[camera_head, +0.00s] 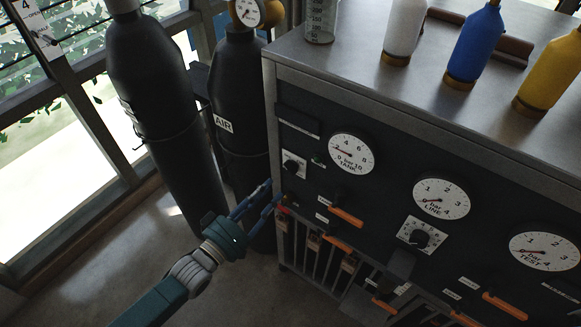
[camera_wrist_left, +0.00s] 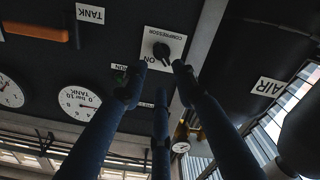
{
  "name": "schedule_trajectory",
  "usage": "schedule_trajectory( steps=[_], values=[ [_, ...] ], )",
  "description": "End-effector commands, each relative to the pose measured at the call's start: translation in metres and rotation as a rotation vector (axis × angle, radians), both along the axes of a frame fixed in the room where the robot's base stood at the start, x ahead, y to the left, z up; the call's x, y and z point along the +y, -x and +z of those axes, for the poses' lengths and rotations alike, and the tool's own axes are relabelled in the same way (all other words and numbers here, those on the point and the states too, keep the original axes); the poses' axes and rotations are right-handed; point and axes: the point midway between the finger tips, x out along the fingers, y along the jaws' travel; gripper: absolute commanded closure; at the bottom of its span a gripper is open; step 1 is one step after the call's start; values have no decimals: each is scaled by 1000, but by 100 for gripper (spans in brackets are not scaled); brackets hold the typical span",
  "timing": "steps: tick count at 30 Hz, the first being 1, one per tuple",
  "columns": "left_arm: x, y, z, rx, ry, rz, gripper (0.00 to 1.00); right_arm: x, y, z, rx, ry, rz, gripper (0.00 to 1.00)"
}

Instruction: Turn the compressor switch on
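The compressor switch is a black knob on a small white plate (camera_head: 293,165) at the left end of the dark panel. In the left wrist view the switch knob (camera_wrist_left: 161,50) appears upside down, on a plate reading COMPRESSOR and ON. Which way the knob points is hard to tell. My left gripper (camera_head: 272,190) is just in front of the panel, below and left of the switch in the head view. In the wrist view its blue fingers (camera_wrist_left: 160,74) are spread and empty, with their tips close to the knob; contact cannot be told. My right gripper is not in view.
TANK (camera_head: 352,155), LINE (camera_head: 441,198) and TEST (camera_head: 544,251) gauges sit on the panel. An orange-handled lever (camera_head: 346,217) is right of the gripper. Black cylinders (camera_head: 158,90) stand left of the bench. Bottles, including a blue one (camera_head: 474,45), stand on top.

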Motion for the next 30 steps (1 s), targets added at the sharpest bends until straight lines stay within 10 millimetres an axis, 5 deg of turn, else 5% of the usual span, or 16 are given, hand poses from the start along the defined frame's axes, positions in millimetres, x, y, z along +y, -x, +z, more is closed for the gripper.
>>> schedule_trajectory(
  steps=[19, 30],
  values=[
    [-52, -72, -4, -1, -3, 2, 71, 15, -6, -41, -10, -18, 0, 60],
    [-54, -76, -2, 2, -5, 3, 71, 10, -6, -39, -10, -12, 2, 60]
  ],
)
